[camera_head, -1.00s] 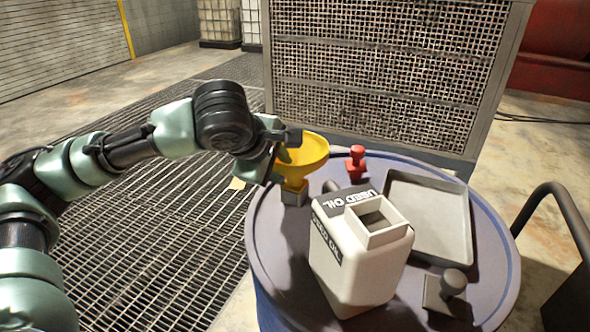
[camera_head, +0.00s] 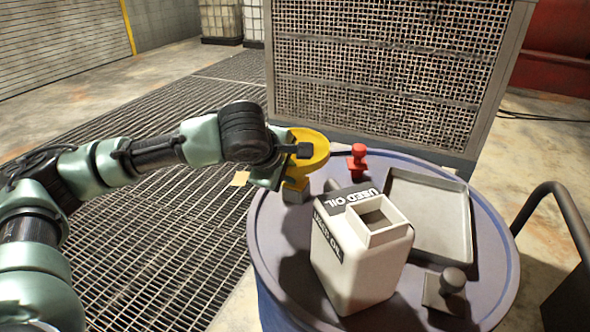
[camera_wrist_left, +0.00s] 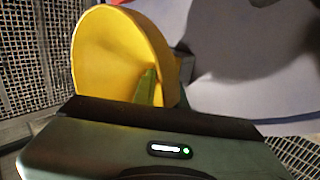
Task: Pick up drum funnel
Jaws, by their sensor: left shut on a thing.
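The yellow drum funnel (camera_head: 314,146) is at the far left part of the drum top, bowl up, with its narrow lower part above a small grey block or fitting. Whether it still touches that fitting I cannot tell. My left gripper (camera_head: 288,160) comes from the left and is shut on the funnel, hiding part of its near-left side. The funnel (camera_wrist_left: 118,55) also fills the upper left of the left wrist view, beyond the dark gripper edge. My right gripper is not in view.
The blue drum top (camera_head: 287,230) holds a white used-oil jug (camera_head: 345,265) close to the funnel, a red-knobbed piece (camera_head: 357,160), a grey tray (camera_head: 430,215) and a small knobbed block (camera_head: 445,292). A mesh-fronted cabinet (camera_head: 395,80) stands behind. Floor grating (camera_head: 150,240) lies left.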

